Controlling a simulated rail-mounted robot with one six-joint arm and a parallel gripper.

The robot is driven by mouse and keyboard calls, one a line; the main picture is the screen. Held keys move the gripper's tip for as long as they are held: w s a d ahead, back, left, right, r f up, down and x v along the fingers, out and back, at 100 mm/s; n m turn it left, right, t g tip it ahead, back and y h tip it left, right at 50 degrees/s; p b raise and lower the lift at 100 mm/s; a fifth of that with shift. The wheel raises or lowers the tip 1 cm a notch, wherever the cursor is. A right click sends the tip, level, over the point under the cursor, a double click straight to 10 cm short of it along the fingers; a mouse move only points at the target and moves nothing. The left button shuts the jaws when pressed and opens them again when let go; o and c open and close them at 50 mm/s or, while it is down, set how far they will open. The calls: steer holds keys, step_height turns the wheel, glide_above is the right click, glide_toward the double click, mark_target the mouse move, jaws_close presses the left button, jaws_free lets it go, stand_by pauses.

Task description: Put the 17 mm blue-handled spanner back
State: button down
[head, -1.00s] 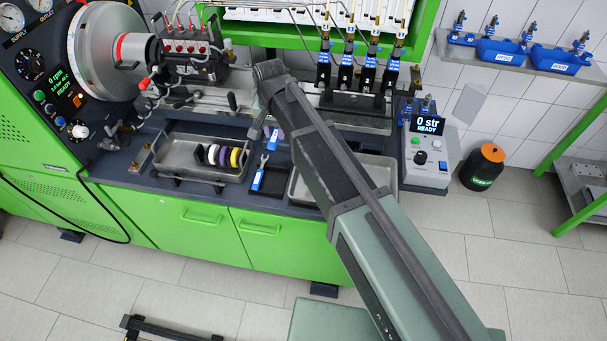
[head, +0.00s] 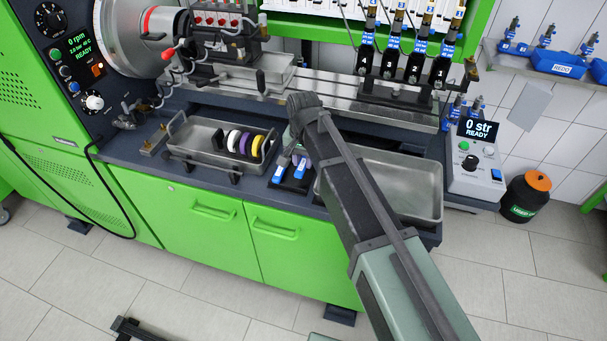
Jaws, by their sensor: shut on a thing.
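Two blue-handled spanners show side by side at the small dark tray (head: 272,182) on the bench. The left spanner (head: 279,173) lies in the tray. The right blue-handled spanner (head: 301,171) is at my gripper (head: 298,153), which is shut on it, low over the tray's right part. I cannot tell whether this spanner touches the tray floor. My wrist and forearm hide part of the gripper and the tray's right edge. The size marks are too small to read.
A metal tray (head: 200,157) with several coloured rings stands left of the small tray. An empty metal tray (head: 420,205) lies to the right, partly behind my arm. Upright injectors (head: 414,62) and the metal rail (head: 330,85) stand behind.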

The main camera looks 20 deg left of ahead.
mark_target(304, 162)
steer(key=shift+f+b, duration=1.35)
steer(key=shift+f, duration=0.75)
steer(key=c, duration=0.9)
jaws_free()
steer(key=shift+c, duration=0.2)
steer(key=shift+r, duration=0.15)
step_height(304, 162, up, 13)
steer(key=p, duration=1.3)
steer(key=s+d, duration=0.3)
steer(key=d, duration=0.9)
steer(key=s+d, duration=0.4)
steer(key=d, duration=0.8)
steer(key=s+d, duration=0.4)
steer(key=d, duration=0.8)
steer(key=shift+s+d, duration=0.25)
